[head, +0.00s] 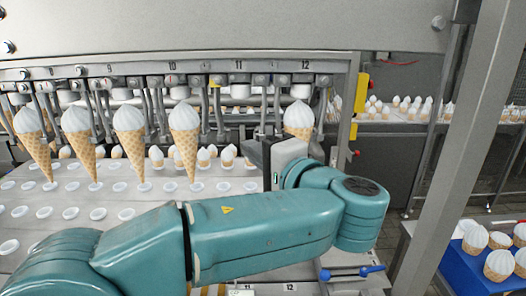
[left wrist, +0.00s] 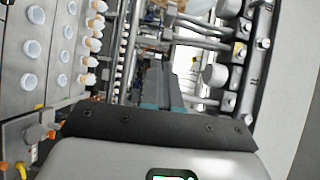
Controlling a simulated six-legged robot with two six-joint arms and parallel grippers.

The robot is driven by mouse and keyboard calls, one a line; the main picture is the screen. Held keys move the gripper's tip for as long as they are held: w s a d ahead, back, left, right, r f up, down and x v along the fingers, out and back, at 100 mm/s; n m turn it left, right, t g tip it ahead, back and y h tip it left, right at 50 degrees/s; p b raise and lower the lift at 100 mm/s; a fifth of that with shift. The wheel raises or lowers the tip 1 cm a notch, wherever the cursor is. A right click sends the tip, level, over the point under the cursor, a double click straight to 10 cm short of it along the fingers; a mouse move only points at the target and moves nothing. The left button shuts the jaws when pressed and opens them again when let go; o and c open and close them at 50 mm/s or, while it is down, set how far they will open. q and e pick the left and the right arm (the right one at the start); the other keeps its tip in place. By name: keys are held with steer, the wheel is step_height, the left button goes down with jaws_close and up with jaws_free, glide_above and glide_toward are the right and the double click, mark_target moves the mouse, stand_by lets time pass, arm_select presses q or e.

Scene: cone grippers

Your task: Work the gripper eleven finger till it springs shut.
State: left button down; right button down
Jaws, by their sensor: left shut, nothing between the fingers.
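In the head view, gripper eleven hangs under the label 11 on the machine's rail, and its finger (head: 219,112) is a thin metal rod. No cone hangs at this station. Cones hang at stations ten (head: 184,140) and twelve (head: 299,118). My left gripper (head: 262,158) is below and slightly right of label 11, with its dark fingers partly hidden by its own grey body. In the left wrist view my left gripper (left wrist: 160,78) is shut and empty, pointing away among the metal rods. I cannot tell whether it touches the finger. My right gripper is not in view.
More cones (head: 75,135) hang to the left. A grey plate (head: 110,180) with several round white caps lies below. A blue tray (head: 458,265) with cones stands at the lower right, behind a grey post (head: 462,130). A blue-handled lever (head: 350,271) is at the front.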

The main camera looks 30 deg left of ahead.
mark_target(230, 135)
arm_select(q)
steer(key=x, duration=0.3)
steer(key=shift+w+a+p, duration=0.2)
steer(key=shift+a+p, duration=0.1)
steer(key=shift+a, duration=0.05)
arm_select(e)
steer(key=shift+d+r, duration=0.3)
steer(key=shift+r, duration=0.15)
